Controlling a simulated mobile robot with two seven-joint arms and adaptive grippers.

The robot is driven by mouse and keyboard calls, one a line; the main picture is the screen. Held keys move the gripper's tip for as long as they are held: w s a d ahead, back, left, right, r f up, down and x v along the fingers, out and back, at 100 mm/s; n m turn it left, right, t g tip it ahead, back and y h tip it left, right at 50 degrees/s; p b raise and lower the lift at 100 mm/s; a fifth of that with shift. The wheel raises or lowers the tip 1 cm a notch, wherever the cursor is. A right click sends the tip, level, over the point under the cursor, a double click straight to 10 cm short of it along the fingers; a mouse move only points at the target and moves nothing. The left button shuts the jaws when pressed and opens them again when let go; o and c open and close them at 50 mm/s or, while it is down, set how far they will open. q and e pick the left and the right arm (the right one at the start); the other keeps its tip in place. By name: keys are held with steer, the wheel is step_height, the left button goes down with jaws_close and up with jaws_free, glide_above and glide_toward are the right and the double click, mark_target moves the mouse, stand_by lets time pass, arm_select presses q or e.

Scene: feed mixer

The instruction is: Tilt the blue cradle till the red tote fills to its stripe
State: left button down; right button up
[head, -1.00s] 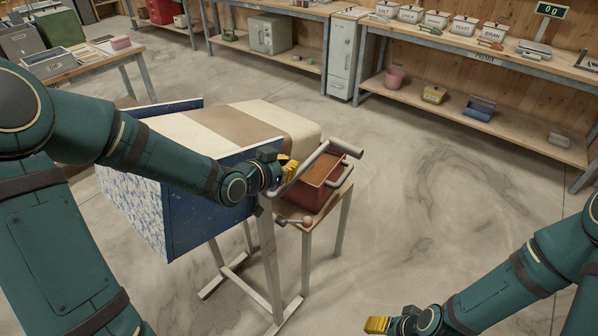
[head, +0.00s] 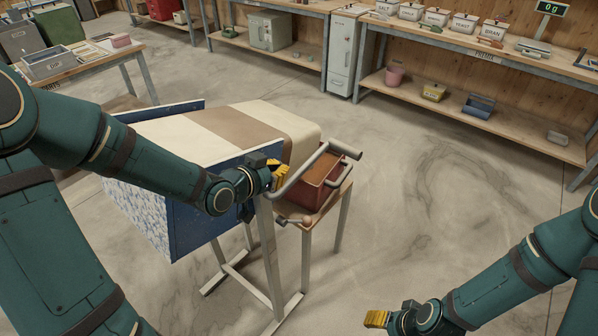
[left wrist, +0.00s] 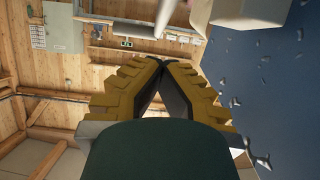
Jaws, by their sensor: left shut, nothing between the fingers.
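The blue cradle (head: 210,213) stands on a pale frame and holds a cream sack (head: 245,120) with a brown band. A grey bar handle (head: 305,168) reaches from the cradle's right end over the red tote (head: 311,197). The tote sits on a small wooden stand and shows brown feed inside; I cannot make out its stripe. My left gripper (head: 280,177) is shut and empty, beside the handle's near end. In the left wrist view its fingertips (left wrist: 163,62) meet, with the cradle's speckled blue panel (left wrist: 265,85) at right. My right gripper (head: 376,319) is low and far from the cradle.
A long bench (head: 470,50) with labelled tins and a scale display (head: 551,9) reading 0 g stands at the back right. The floor right of the tote is clear.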

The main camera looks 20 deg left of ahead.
arm_select(q)
steer(key=shift+s+a+r, duration=0.15)
steer(key=shift+s+r, duration=0.1)
steer(key=shift+s, duration=0.3)
steer(key=shift+f, duration=0.1)
steer(key=shift+a, duration=0.1)
steer(key=shift+s+a+p, duration=0.3)
steer(key=shift+s+p, duration=0.15)
steer(key=shift+s, duration=0.5)
steer(key=shift+s+a+f, duration=0.1)
steer(key=shift+s+a, duration=0.1)
steer(key=shift+s, duration=0.3)
steer(key=shift+s+a+f, duration=0.1)
steer(key=shift+s+a, duration=0.05)
steer(key=shift+s, duration=0.3)
steer(key=c, duration=1.4)
jaws_free()
